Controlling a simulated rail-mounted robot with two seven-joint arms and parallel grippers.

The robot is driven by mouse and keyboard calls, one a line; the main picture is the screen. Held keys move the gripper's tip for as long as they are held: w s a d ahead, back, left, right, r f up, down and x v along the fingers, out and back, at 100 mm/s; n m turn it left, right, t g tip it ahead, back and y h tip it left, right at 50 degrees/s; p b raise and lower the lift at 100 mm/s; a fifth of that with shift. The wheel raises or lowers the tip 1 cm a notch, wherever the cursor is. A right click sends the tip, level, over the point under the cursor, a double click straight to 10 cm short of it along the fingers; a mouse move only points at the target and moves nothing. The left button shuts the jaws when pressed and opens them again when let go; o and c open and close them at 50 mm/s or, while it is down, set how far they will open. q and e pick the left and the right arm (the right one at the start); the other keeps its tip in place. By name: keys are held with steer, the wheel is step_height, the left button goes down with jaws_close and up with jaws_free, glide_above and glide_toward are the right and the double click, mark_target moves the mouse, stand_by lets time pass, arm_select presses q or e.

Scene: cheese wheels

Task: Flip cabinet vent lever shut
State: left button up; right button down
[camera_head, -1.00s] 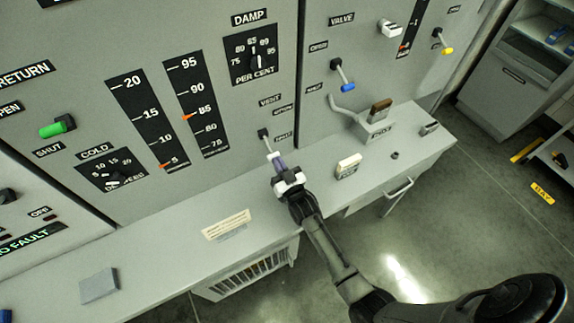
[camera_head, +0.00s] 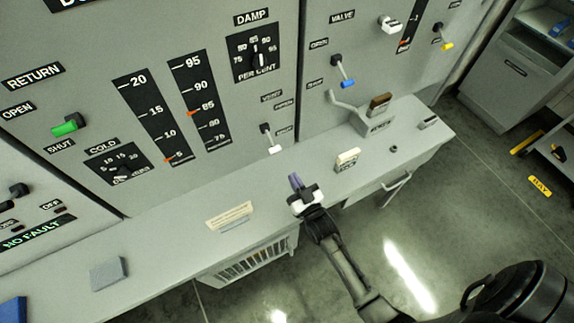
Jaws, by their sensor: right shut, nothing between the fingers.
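The vent lever (camera_head: 271,140) is on the grey cabinet front, under the VENT label (camera_head: 271,97). It has a dark pivot and a white tip that points down, beside the SHUT label (camera_head: 284,131). My right gripper (camera_head: 295,181) is shut and empty, below and a little right of the lever's tip, apart from it in the picture. My left gripper is not in view.
The grey ledge (camera_head: 180,236) runs below the panel, with a white block (camera_head: 347,159), a paper label (camera_head: 229,216) and a grey block (camera_head: 108,273) on it. A blue-tipped valve lever (camera_head: 343,71) is to the right. A green-handled lever (camera_head: 69,125) is at left.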

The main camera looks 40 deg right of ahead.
steer(key=shift+v, duration=1.7)
